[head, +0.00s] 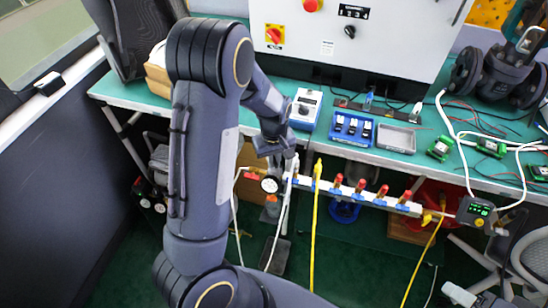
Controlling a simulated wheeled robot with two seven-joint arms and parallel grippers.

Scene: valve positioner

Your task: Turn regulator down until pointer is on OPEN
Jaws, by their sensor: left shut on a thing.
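My left arm comes in from the left and reaches down over the table's front edge. My left gripper (276,152) is at the left end of a pale manifold bar (330,187), just above a round white-faced gauge (270,184). Its fingers are shut on what appears to be the regulator, which they mostly hide. The pointer and the OPEN mark cannot be made out. A dark positioner box (476,211) with a lit green display is at the bar's right end.
Several red-handled valves (361,186) line the bar, with yellow and white hoses hanging below. A chair (525,255) stands at right.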

